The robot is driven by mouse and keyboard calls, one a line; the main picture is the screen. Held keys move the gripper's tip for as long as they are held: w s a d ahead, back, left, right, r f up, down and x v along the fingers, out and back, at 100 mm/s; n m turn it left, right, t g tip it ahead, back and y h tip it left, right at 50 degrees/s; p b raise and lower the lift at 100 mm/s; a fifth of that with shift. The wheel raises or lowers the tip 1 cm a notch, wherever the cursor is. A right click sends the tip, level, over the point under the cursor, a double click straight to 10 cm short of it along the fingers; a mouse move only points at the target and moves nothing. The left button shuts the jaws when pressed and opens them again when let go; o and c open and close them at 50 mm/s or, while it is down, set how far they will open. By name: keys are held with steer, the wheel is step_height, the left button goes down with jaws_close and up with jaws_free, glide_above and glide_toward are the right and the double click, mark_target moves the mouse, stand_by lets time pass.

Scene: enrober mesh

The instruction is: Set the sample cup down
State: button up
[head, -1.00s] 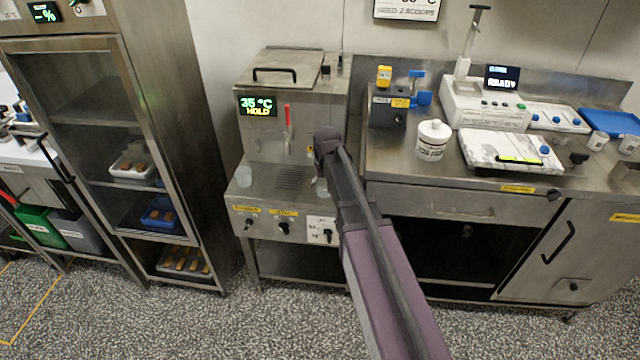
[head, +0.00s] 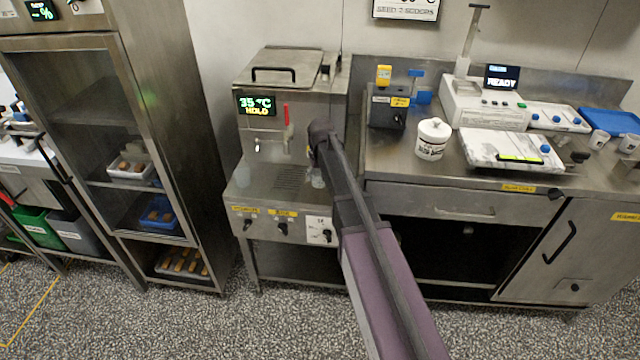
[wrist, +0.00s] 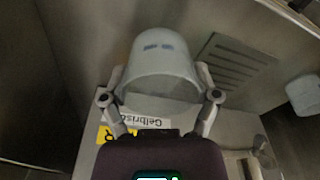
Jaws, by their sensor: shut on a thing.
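The sample cup (wrist: 162,58) is a pale, translucent cup with two small bluish marks, seen in the wrist view. My gripper (wrist: 160,98) is shut on it, with one finger on each side of the cup. In the head view my gripper (head: 318,155) is at the right part of the steel machine's front ledge. The cup (head: 317,178) shows there as a small pale shape, partly covered by my arm. It is beside the slotted drip grate (head: 291,178). I cannot tell whether its base touches the ledge.
A second clear cup (head: 245,174) stands on the ledge left of the grate. The machine (head: 265,145) has a spout and red lever above the grate. A white tub (head: 432,139) and instruments stand on the right bench. The ledge's front edge carries knobs.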

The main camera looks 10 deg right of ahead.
mark_target(319, 183)
steer(key=shift+f+b, duration=1.2)
steer(key=shift+f, duration=0.25)
steer(key=shift+f, duration=0.2)
steer(key=o, duration=0.8)
steer(key=shift+r, duration=0.2)
steer(key=r+p, duration=0.4)
steer(key=s+r+p, duration=0.1)
steer(key=r+p, duration=0.7)
steer(key=shift+s, duration=0.25)
steer(key=shift+s, duration=0.1)
steer(key=shift+m+g, duration=0.4)
steer(key=shift+g, duration=0.3)
steer(key=s, duration=0.8)
steer(key=s+d, duration=0.1)
steer(key=s, duration=1.5)
steer(key=shift+s+d+f, duration=0.1)
steer(key=shift+s+d, duration=0.1)
steer(key=shift+s, duration=0.2)
